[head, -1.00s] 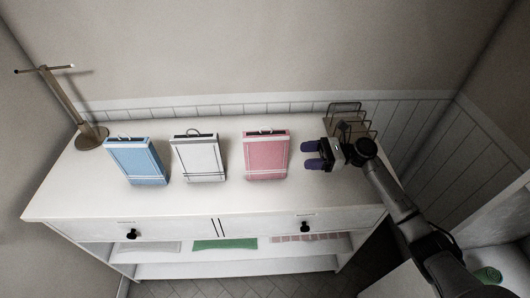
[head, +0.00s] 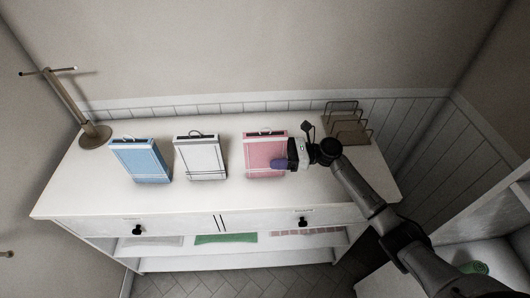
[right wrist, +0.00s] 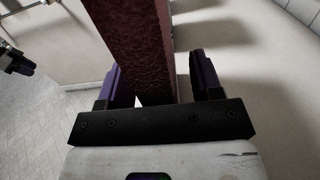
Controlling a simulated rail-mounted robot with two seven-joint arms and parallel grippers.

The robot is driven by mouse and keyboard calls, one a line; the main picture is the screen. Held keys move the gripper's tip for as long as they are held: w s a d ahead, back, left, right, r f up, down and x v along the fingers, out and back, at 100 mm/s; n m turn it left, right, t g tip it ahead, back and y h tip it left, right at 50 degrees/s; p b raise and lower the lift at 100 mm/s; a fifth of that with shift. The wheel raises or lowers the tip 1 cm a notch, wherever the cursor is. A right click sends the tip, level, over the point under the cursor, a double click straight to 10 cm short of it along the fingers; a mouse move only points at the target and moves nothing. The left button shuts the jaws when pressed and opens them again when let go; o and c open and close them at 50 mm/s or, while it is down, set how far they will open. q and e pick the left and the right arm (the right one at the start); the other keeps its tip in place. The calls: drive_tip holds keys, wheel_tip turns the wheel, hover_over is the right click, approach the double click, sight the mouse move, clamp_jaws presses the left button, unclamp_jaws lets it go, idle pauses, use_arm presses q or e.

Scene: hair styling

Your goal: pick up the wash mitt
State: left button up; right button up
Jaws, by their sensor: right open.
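I cannot tell for sure which one is the wash mitt. My right gripper (head: 281,161) is open at the right edge of the pink one. In the right wrist view the dark red side of the pink item (right wrist: 135,45) stands between the two purple fingers, with gaps at both. Part of what looks like my left gripper (right wrist: 14,61) shows at that view's left edge; its jaws are unclear.
A brown wire rack (head: 347,122) stands at the back right, close behind my right wrist. A T-shaped stand (head: 72,100) is at the left end of the cabinet top (head: 225,195). Folded cloths, one green (head: 226,239), lie on the shelf below. The front strip of the top is clear.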

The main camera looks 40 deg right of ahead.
sight(276, 147)
drive_tip(key=shift+w+a, duration=0.1)
drive_tip(key=c, duration=1)
drive_tip(key=shift+r, duration=0.6)
wheel_tip(276, 147, up, 3)
drive_tip(key=shift+f+b, duration=0.2)
drive_tip(key=shift+b, duration=0.4)
drive_tip(key=s+d+r+b, duration=0.2)
drive_tip(key=s+d+r, duration=0.3)
drive_tip(key=s, duration=0.5)
drive_tip(key=shift+s+d+r, duration=0.2)
drive_tip(key=shift+r, duration=0.9)
